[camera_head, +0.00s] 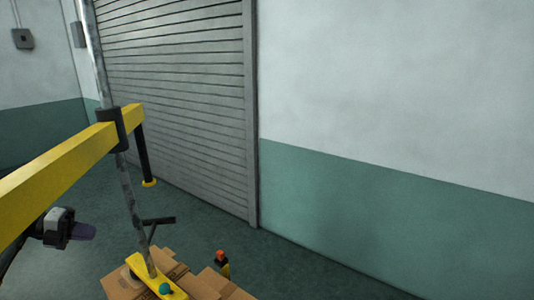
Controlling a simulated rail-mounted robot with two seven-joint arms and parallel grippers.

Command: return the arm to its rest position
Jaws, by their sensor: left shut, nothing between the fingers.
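My left gripper (86,232) is at the lower left of the head view, below the yellow beam. It is small and dark here, with a pale grey body behind purplish-dark fingers. It is shut and holds nothing, and it appears clear of the boxes. Most of its arm is hidden behind the beam or outside the picture. My right gripper is not in view.
A yellow beam (60,163) crosses the left side, joined by a black collar to a metal pole (131,200). Cardboard boxes (122,287) and an orange-topped item (221,258) stand below. A grey roller shutter (190,90) is behind. Floor at right is clear.

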